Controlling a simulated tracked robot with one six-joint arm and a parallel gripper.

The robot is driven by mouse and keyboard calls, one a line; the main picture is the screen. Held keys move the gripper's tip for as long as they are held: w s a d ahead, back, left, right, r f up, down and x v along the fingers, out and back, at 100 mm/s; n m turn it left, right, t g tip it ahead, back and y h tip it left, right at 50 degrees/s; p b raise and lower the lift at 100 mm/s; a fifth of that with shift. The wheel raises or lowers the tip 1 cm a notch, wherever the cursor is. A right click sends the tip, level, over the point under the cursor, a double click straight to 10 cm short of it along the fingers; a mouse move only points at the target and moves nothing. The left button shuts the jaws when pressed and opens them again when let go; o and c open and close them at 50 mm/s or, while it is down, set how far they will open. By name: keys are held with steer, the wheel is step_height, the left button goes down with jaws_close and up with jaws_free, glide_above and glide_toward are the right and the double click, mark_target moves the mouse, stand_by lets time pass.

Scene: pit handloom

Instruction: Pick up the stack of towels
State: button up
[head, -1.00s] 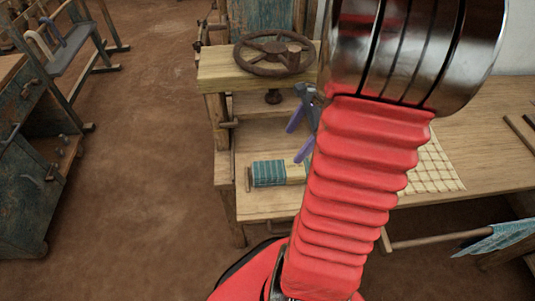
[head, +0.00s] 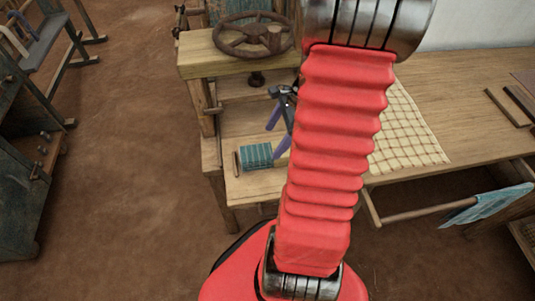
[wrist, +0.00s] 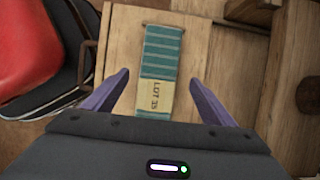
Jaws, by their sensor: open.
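The stack of towels (head: 256,156) is teal with pale stripes and lies on the low wooden shelf at the left end of the bench. In the wrist view the towels (wrist: 162,55) lie lengthwise down the middle, with a tan paper band (wrist: 155,98) marked with "LOT" and a number around the near part. My gripper (wrist: 160,80) is open, its two purple fingers on either side of the stack in the picture, apart from it. In the head view my gripper (head: 278,133) is just above and right of the towels, partly hidden by my red arm.
A dark handwheel (head: 253,35) stands on the wooden block above the shelf. A thin wooden rod (head: 237,163) lies left of the towels. A checked cloth (head: 405,140) covers part of the bench right of my arm. A blue cloth (head: 488,205) hangs on a rail at the right.

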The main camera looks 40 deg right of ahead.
mark_target(268, 150)
steer(key=shift+x, duration=0.9)
steer(key=shift+d+x, duration=0.1)
steer(key=shift+x, duration=1.2)
steer(key=shift+d+x, duration=0.15)
steer(key=shift+x, duration=1.15)
steer(key=shift+s+f, duration=0.15)
steer(key=shift+c, duration=0.3)
steer(key=c, duration=1.2)
steer(key=shift+r, duration=0.2)
step_height(268, 150, up, 10)
steer(key=shift+f, duration=0.15)
